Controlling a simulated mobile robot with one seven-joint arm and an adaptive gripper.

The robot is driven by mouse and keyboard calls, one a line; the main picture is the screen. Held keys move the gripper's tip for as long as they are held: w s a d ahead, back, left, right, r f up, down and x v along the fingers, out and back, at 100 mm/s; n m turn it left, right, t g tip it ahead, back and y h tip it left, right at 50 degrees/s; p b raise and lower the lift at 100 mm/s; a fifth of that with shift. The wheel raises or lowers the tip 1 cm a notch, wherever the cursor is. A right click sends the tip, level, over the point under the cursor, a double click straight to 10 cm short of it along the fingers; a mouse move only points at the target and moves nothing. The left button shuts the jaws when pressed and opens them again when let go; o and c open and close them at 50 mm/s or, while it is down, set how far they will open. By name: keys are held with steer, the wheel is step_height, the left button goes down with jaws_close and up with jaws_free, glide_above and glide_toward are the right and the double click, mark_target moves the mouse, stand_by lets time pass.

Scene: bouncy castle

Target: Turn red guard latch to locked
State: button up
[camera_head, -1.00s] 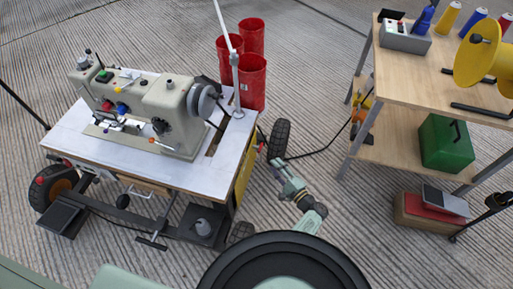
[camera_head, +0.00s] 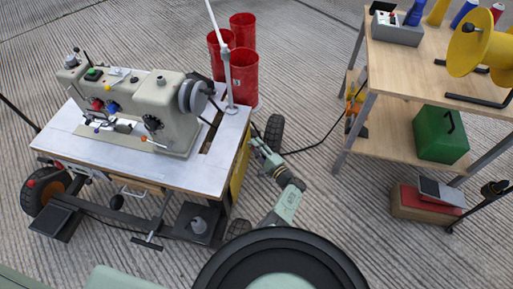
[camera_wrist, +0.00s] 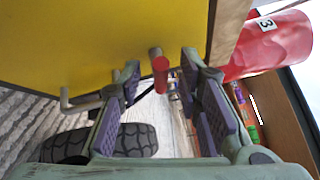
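The red guard latch (camera_wrist: 160,65) shows in the wrist view as a short rod with a red round end, standing out from a yellow panel (camera_wrist: 110,35). My gripper (camera_wrist: 159,84) is open, with one finger on each side of the red end. I see gaps between it and both fingers. In the head view my gripper (camera_head: 260,150) is at the right side of the sewing table, beside the yellow panel (camera_head: 239,168). The latch cannot be made out there.
A bent metal rod (camera_wrist: 78,104) sticks out at the panel's lower left. A black wheel (camera_head: 273,134) stands close behind my gripper. Red bins (camera_head: 243,78) stand behind the sewing table (camera_head: 190,176).

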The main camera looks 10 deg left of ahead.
jaws_close()
stand_by(0.3)
steer(key=f+n+b, duration=0.1)
steer(key=b, duration=0.3)
steer(key=shift+t+y, duration=0.3)
steer(key=shift+y, duration=0.1)
steer(key=shift+r+n+y+b, duration=0.25)
steer(key=shift+n+y+b, duration=0.25)
steer(key=shift+n+b, duration=0.45)
steer(key=shift+t, duration=0.3)
steer(key=shift+o, duration=0.5)
jaws_free()
